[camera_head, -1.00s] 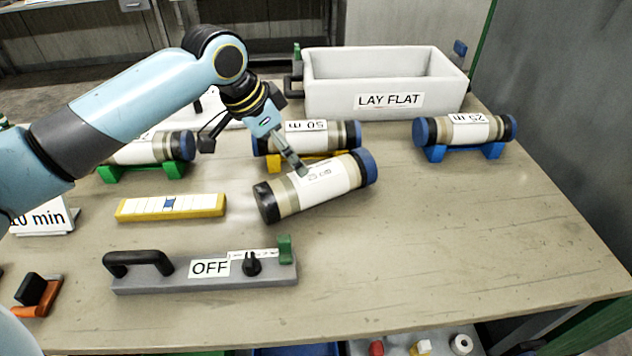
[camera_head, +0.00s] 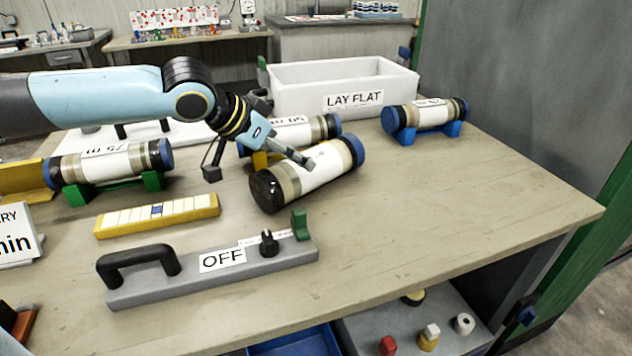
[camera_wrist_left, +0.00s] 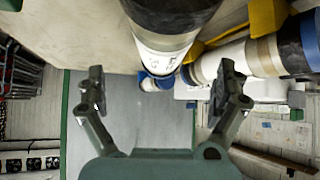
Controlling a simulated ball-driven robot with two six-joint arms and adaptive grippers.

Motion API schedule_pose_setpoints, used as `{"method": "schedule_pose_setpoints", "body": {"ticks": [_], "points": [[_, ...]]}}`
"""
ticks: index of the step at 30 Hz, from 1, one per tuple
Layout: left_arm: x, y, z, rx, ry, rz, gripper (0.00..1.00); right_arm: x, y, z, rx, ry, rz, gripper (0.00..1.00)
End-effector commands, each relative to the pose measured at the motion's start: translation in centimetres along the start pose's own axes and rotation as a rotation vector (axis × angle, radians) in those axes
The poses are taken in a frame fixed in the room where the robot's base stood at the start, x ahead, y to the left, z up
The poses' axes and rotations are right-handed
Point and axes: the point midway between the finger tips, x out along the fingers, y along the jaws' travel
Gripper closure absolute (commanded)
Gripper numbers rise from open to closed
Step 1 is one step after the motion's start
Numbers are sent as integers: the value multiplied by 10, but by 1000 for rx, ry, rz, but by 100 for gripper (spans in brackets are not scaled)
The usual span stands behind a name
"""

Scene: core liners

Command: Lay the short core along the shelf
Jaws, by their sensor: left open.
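The short core (camera_head: 325,165) is a tube with a white body, tan bands, a black end at near left and a blue end at far right. It lies at a slant in the middle of the table. My left gripper (camera_head: 306,162) is over its white body from above. In the wrist view the core (camera_wrist_left: 165,42) runs down from the top, and the open left gripper (camera_wrist_left: 160,92) has one finger to each side, with visible gaps. Whether the core touches the table is hard to tell. A grey lower shelf (camera_head: 375,330) shows under the table's front edge. My right gripper is out of view.
Cores lie on a green cradle (camera_head: 90,193), a yellow cradle (camera_head: 260,160) and a blue cradle (camera_head: 437,131). A white LAY FLAT trough (camera_head: 300,98) stands behind. A grey OFF panel (camera_head: 190,283) with a handle is in front. Small items stand on the lower shelf.

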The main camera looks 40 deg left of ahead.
Motion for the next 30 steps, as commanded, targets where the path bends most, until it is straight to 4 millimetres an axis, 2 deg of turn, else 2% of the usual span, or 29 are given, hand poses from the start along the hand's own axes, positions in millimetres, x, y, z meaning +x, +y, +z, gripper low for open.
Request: {"method": "schedule_pose_setpoints", "body": {"ticks": [2,7,11,19,28,30], "points": [[18,2,3,-9,3,7,0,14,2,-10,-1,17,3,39],[37,1,1,-4,1,3,0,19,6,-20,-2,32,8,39],[46,0,1,-3,-1,3,0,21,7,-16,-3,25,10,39],[86,-4,2,-4,-2,4,0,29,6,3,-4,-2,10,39],[92,-4,2,2,-4,3,0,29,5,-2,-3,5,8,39],[92,-4,2,2,-3,3,7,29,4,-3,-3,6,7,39]]}}
